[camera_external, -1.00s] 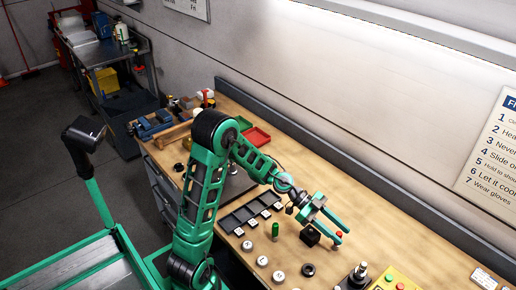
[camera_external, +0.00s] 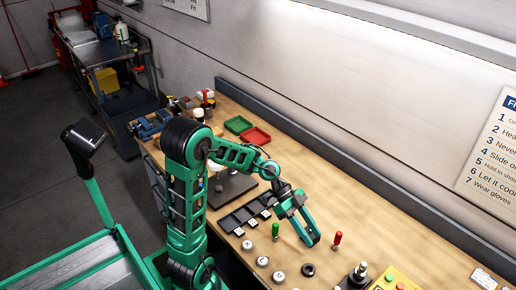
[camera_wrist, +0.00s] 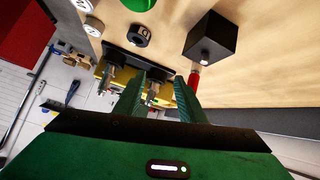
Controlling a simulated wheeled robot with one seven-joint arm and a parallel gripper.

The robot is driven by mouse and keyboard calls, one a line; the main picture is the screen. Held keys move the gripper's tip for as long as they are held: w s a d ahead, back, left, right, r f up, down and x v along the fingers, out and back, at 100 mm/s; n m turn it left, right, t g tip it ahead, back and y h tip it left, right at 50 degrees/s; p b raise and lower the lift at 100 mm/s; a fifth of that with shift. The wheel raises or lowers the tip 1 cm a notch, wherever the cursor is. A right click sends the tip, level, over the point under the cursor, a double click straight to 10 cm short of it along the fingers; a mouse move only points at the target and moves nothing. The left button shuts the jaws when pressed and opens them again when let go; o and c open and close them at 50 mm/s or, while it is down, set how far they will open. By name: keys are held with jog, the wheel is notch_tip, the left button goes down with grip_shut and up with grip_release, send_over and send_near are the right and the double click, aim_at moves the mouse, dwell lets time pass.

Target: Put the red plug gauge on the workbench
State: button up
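The red plug gauge (camera_external: 337,239) stands upright on the workbench (camera_external: 400,232), just right of my gripper (camera_external: 313,240) and apart from it. It has a red handle and a metal lower end. In the wrist view the red plug gauge (camera_wrist: 194,76) shows beside the right finger, partly hidden by it. My gripper (camera_wrist: 157,88) is open, with a clear gap and nothing held between its fingers. The black block (camera_wrist: 210,38) stands near the gauge in the wrist view; my gripper mostly hides it in the external view.
A green plug gauge (camera_external: 275,230) stands left of my gripper. White round pieces (camera_external: 262,261) and a black ring (camera_external: 308,270) lie in front. A yellow control box (camera_external: 392,280) is at the front right.

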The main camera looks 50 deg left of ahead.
jog(key=s+f+n+y, duration=0.1)
jog(key=s, duration=0.2)
jog(key=s+f+g+y, duration=0.1)
jog(key=s+y, duration=0.1)
jog(key=s, duration=0.1)
jog(key=s+d+f+n+y, duration=0.1)
jog(key=s+y, duration=0.1)
jog(key=s, duration=0.2)
jog(key=shift+n, duration=0.3)
jog(key=s, duration=0.1)
jog(key=s+a+n+y, duration=0.1)
jog(key=s, duration=0.1)
jog(key=s+a+n+y, duration=0.1)
jog(key=s, duration=0.1)
jog(key=shift+a+f, duration=0.15)
jog(key=shift+f, duration=0.2)
jog(key=s+a+n+y, duration=0.3)
jog(key=s+a, duration=0.2)
jog(key=shift+s+r, duration=0.2)
jog(key=shift+s, duration=0.05)
